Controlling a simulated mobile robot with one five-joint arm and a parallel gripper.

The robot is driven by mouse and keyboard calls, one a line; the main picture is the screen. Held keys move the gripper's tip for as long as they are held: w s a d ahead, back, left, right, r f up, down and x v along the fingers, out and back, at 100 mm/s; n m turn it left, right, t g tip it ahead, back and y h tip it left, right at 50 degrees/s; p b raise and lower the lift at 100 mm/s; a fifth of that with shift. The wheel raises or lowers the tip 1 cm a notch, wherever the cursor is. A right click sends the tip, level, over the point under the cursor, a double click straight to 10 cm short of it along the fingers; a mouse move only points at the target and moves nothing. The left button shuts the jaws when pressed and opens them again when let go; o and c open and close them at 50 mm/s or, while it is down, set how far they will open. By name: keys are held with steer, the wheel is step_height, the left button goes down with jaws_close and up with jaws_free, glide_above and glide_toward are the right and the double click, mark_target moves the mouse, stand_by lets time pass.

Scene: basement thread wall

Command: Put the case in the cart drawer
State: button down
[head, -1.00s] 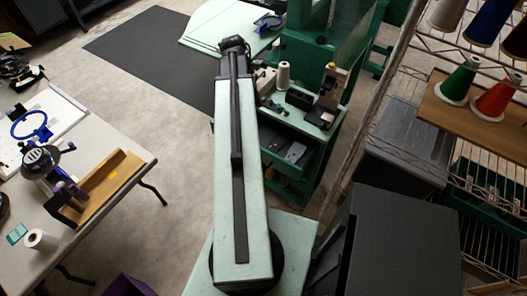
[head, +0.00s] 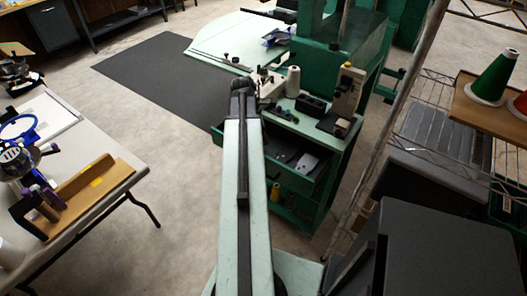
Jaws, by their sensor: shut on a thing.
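The cart (head: 340,150) is green with a pale green top and stands right of centre. Its drawer (head: 262,163) is pulled out towards the left. Grey flat things lie in the drawer. My pale green arm reaches away from the camera up the middle of the view and ends in a dark wrist joint beside the cart's left side. My gripper is hidden beyond the arm's end, and so is anything in it. I cannot make out a case for sure. A small black box (head: 311,104) stands on the cart top.
A white thread spool (head: 293,82) and a small machine (head: 348,92) stand on the cart top. A table (head: 105,195) with tools is at left. A wire rack (head: 440,110) and a dark cabinet (head: 430,240) are at right. Floor is open between table and arm.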

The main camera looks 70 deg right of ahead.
step_height(320, 180, down, 4)
steer(key=b, duration=0.4)
steer(key=shift+r, duration=0.25)
steer(key=shift+f, duration=0.2)
steer(key=c, duration=1.6)
jaws_free()
steer(key=shift+o, duration=0.2)
steer(key=shift+r, duration=0.15)
steer(key=p+v, duration=1.2)
